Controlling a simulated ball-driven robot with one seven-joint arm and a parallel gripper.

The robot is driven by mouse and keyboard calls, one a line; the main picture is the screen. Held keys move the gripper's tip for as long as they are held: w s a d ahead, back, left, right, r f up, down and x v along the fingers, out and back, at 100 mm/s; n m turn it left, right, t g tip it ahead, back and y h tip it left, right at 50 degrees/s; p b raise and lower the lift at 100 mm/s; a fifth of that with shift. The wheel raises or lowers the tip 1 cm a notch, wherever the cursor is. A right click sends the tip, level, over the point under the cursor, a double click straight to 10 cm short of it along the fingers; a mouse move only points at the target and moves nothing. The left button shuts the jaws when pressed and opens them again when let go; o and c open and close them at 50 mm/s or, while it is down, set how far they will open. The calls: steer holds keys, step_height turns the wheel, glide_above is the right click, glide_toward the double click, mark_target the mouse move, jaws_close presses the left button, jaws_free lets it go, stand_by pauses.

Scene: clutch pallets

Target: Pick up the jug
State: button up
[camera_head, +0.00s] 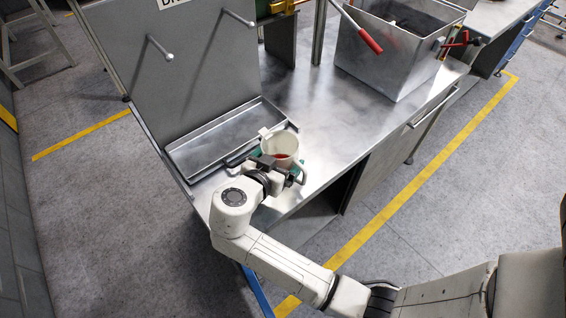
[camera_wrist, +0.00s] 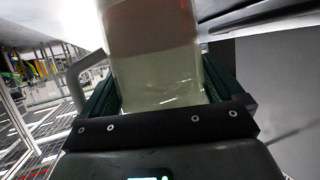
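The jug (camera_head: 283,144) is white and open-topped, with something reddish showing inside. It is at the near end of the metal workbench, in front of the shallow tray. My gripper (camera_head: 277,163) is around the jug's body from the near side. In the wrist view the pale, translucent jug (camera_wrist: 155,60) fills the space between the two green fingers, which appear to press against its sides. Its handle (camera_wrist: 78,72) sticks out to the left there, outside the fingers. The jug looks upright. The gripper hides its lower part and base, so I cannot tell whether it touches the bench.
A shallow metal tray (camera_head: 222,141) lies right behind the jug, against a grey upright panel (camera_head: 190,60) with pegs. A large metal bin (camera_head: 390,55) and a red-handled lever (camera_head: 362,32) stand farther back. The bench (camera_head: 335,125) is clear to the right.

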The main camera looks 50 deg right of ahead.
steer(key=c, duration=0.4)
steer(key=shift+r, duration=0.2)
steer(key=shift+r, duration=1.5)
steer(key=shift+s+a+r, duration=0.95)
steer(key=shift+s+r, duration=0.65)
steer(key=shift+s, duration=0.5)
steer(key=shift+s+a+r, duration=0.95)
steer(key=shift+s+r, duration=0.65)
steer(key=shift+s, duration=0.55)
steer(key=shift+s+a+r, duration=0.95)
steer(key=shift+s+r, duration=0.65)
steer(key=shift+s, duration=0.5)
